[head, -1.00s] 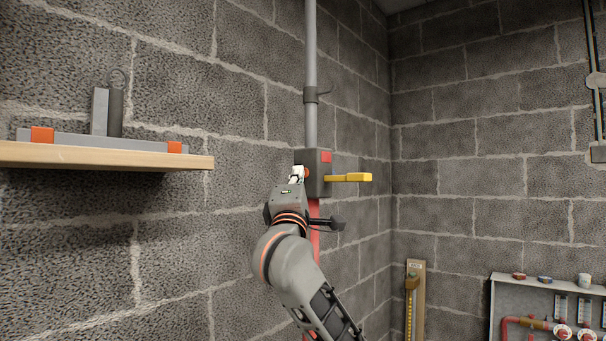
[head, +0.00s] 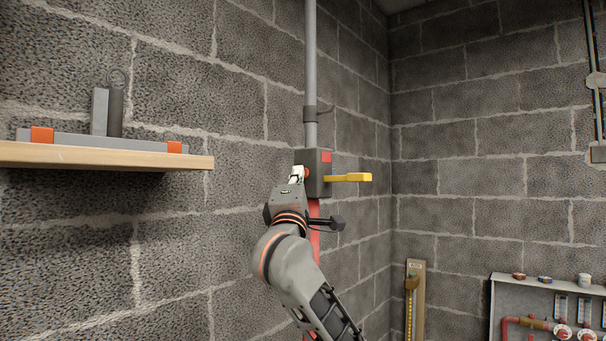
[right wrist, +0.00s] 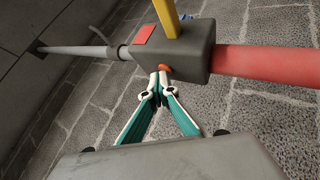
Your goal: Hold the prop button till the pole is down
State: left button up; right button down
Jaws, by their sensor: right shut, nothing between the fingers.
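The prop is an upright pole with a grey upper tube (head: 311,60), a dark grey housing (head: 320,180) and a red lower tube (head: 314,228). A small orange-red button (head: 307,173) sits on the housing's side; it also shows in the right wrist view (right wrist: 165,68). A yellow lever (head: 348,177) sticks out from the housing. My right gripper (head: 299,172) is shut and empty, its fingertips (right wrist: 159,74) at the button, seemingly touching it; they partly hide it. My left gripper is out of view.
A wooden shelf (head: 110,158) on the left wall carries a grey rail with orange blocks and a small upright device. A yellow-scaled gauge board (head: 415,300) and a grey cabinet (head: 505,280) with pipes and dials stand at lower right. The air around the housing is clear.

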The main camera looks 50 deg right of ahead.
jog(key=shift+a, duration=0.1)
jog(key=shift+s+a, duration=0.1)
jog(key=shift+a, duration=0.65)
jog(key=shift+s+a+p, duration=0.2)
jog(key=shift+a+p, duration=0.2)
jog(key=shift+a, duration=2.05)
